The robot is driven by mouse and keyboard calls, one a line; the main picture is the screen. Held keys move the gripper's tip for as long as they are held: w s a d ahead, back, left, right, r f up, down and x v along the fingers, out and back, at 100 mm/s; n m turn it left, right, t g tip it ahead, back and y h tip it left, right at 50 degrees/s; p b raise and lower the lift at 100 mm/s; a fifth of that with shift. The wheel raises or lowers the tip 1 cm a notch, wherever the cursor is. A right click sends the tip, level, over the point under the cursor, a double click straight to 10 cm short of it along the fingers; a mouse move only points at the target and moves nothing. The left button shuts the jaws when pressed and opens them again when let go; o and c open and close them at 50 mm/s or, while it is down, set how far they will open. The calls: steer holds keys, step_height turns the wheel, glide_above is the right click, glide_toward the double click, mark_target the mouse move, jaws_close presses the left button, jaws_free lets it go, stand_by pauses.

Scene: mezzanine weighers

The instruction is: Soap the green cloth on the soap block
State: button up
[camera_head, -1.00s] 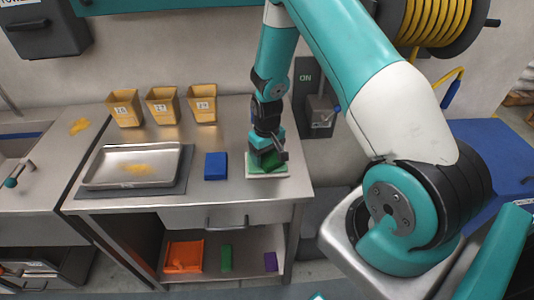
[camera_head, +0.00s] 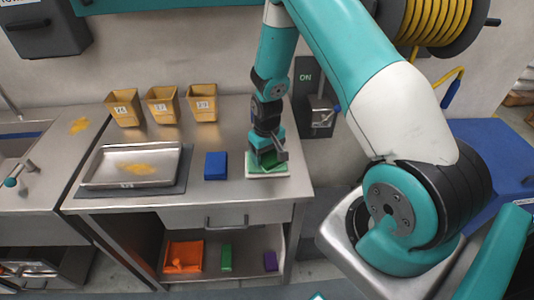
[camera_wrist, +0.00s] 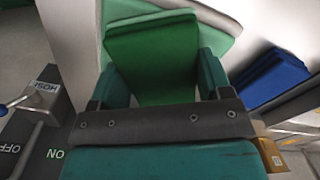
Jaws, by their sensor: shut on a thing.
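My gripper (camera_head: 268,154) points down at the right end of the steel worktop. It is shut on the green cloth (camera_wrist: 152,62), a thick, flat green pad that fills the space between the fingers in the wrist view. In the head view the cloth (camera_head: 272,163) is partly hidden by the fingers. The soap block (camera_wrist: 224,44) is pale green and shows behind the cloth in the wrist view. In the head view the soap block's pale front edge (camera_head: 267,176) shows under the cloth. The cloth lies over it and seems to touch it.
A blue pad (camera_head: 216,166) lies just left of the soap block. Farther left is a steel tray (camera_head: 106,168) with a yellow smear. Several numbered tan bins (camera_head: 162,106) stand at the back. A wall switch (camera_head: 322,112) is on the right. The shelf below holds an orange dustpan (camera_head: 184,255).

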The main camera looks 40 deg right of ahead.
mark_target(267, 154)
steer(key=shift+s, duration=0.1)
steer(key=shift+r+p, duration=2.55)
steer(key=shift+r, duration=1)
steer(key=shift+f, duration=0.1)
